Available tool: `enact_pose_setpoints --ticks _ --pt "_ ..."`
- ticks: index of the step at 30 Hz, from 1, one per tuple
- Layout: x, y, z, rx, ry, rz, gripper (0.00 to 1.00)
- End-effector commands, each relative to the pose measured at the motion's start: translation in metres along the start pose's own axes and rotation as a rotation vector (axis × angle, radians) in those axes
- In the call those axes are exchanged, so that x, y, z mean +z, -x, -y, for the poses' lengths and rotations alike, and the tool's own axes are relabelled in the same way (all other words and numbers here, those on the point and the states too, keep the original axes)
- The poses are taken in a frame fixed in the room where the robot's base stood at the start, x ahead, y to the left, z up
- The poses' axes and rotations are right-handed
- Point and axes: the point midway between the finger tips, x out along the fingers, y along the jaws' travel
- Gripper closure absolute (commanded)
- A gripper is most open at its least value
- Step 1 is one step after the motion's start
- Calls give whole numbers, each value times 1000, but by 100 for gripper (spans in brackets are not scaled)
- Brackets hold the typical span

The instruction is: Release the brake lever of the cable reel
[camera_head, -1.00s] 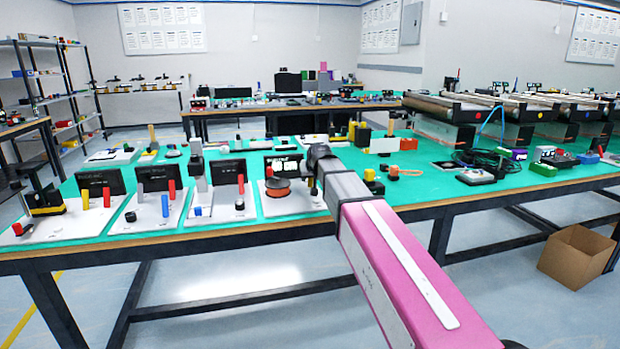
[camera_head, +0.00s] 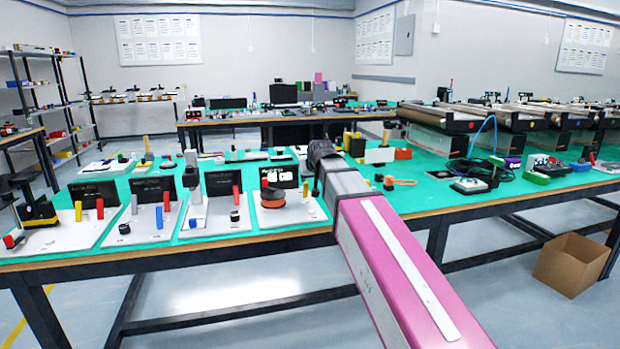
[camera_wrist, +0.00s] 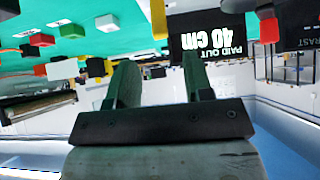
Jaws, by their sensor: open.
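The cable reel is an orange spool (camera_head: 284,214) on a white base plate (camera_head: 308,213), with a black display (camera_head: 280,176) behind it. The wrist view, upside down, shows a display (camera_wrist: 215,40) reading "PAID OUT 40 cm". A red part (camera_head: 264,184) stands by the spool's left and an orange post (camera_head: 305,188) by its right. The red part (camera_wrist: 269,30) and orange post (camera_wrist: 158,17) also show in the wrist view. I cannot tell which is the brake lever. My gripper (camera_wrist: 158,60) is open, with nothing between its fingers. In the head view my arm largely hides it, at the plate's right.
Similar white panels with coloured posts and black displays (camera_head: 154,190) stand to the left. Black cable (camera_head: 474,168) lies on the green table to the right, with mini conveyors (camera_head: 440,117) behind. A cardboard box (camera_head: 573,264) stands on the floor at right.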

Motion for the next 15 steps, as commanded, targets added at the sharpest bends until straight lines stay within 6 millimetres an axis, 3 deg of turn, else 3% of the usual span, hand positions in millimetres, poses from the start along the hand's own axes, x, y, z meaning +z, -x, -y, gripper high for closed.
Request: enact_pose_setpoints --ticks 5,15 --pt "-10 -6 0 -1 0 61 53" --pt "-36 -10 0 0 1 364 53"
